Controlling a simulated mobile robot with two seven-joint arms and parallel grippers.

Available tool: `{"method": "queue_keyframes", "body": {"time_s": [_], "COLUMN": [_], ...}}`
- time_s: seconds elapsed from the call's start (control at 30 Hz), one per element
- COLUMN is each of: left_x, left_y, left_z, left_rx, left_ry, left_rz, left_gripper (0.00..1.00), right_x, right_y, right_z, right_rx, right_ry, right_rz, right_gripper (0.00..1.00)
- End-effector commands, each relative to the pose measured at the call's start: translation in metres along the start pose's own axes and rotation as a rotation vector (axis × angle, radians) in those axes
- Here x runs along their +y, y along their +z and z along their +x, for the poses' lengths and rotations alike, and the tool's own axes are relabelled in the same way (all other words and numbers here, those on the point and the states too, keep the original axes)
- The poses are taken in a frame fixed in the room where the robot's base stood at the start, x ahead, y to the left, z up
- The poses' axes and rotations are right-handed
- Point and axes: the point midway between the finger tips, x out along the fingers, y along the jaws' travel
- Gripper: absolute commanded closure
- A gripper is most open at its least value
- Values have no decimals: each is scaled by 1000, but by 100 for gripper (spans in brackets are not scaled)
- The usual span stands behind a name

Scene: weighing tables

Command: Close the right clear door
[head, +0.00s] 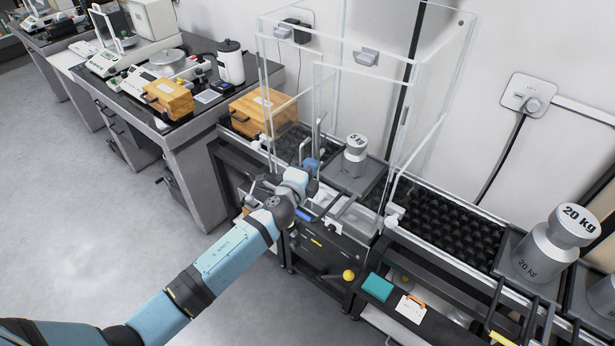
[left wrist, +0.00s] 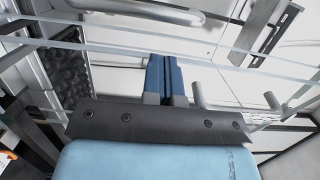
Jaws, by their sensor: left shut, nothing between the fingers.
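A clear box with thin pale-edged panes (head: 361,84) stands on the black bench against the wall. Its panes overlap, so I cannot tell exactly where the right clear door sits or how far open it is. A grey 5 kg weight (head: 355,155) stands inside on a dark plate. My left gripper (head: 311,165) is at the front of the box, left of the weight. In the left wrist view its blue fingers (left wrist: 165,80) are together and empty, with clear pane edges (left wrist: 200,58) crossing beyond them. Contact with a pane cannot be told. My right gripper is out of view.
A wooden case (head: 263,112) stands left of the box. A black studded mat (head: 455,227) and a 20 kg weight (head: 548,250) are to the right. A teal block (head: 377,287) and a yellow ball (head: 348,275) are below in front. The grey floor at left is free.

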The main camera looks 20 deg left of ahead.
Motion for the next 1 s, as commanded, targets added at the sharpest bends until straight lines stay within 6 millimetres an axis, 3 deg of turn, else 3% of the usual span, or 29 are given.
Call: {"method": "queue_keyframes", "body": {"time_s": [0.3, 1.0], "left_x": [1, 1], "left_y": [0, 4], "left_z": [18, 19], "left_rx": [-3, -4], "left_ry": [0, 1], "left_rz": [-3, -3], "left_gripper": [100, 100], "right_x": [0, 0], "right_y": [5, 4], "right_z": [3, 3], "right_rx": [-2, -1], "right_ry": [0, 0], "right_rz": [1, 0], "right_gripper": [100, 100]}}
